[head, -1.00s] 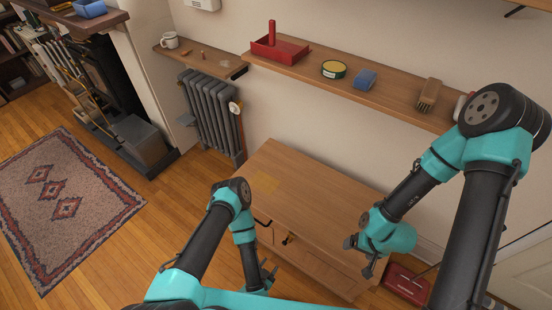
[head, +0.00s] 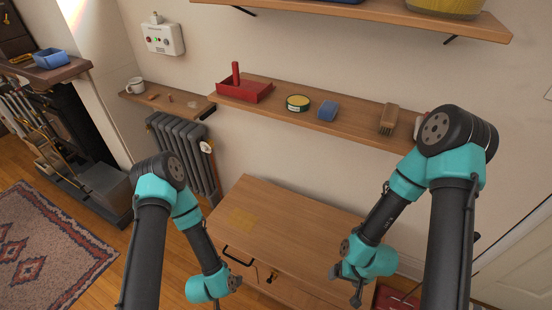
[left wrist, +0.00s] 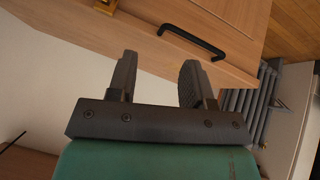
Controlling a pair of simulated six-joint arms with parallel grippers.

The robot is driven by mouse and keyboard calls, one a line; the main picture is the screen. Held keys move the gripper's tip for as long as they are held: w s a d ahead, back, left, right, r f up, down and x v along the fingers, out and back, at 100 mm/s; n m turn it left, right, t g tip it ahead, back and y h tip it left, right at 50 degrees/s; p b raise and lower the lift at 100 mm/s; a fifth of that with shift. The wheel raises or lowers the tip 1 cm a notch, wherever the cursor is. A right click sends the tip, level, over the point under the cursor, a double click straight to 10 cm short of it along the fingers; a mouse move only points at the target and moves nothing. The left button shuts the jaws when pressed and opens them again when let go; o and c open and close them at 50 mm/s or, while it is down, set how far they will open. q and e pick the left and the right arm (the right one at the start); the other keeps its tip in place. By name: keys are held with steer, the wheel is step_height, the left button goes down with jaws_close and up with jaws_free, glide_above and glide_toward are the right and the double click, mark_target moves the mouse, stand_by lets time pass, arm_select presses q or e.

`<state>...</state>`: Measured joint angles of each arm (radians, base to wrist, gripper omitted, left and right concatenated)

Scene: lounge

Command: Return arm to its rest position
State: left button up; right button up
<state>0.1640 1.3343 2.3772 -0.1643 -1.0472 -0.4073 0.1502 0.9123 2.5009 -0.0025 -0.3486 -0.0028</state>
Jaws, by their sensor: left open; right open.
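My left arm comes in at the lower left of the head view, and its gripper (head: 226,292) hangs in front of the wooden cabinet (head: 290,222). In the left wrist view my left gripper (left wrist: 158,75) has its two dark fingers apart with nothing between them. The cabinet's drawer front and black handle (left wrist: 195,40) show just beyond the fingers. My right gripper (head: 346,285) hangs at the cabinet's right front, open and empty. Both grippers appear clear of the cabinet.
A radiator (head: 180,150) stands left of the cabinet. The cabinet top is clear apart from a yellowish patch.

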arm_select(q)
steer(key=s+a+r+n+g, duration=0.2)
steer(key=a+r, duration=0.1)
steer(key=r, duration=0.3)
steer(key=s+a+r+n+g, duration=0.2)
steer(key=a+r+n, duration=0.1)
steer(key=r, duration=0.3)
steer(key=shift+r+g+y, duration=0.15)
steer(key=shift+g+y, duration=0.15)
steer(key=shift+g, duration=0.1)
steer(key=shift+s, duration=0.1)
stand_by(0.3)
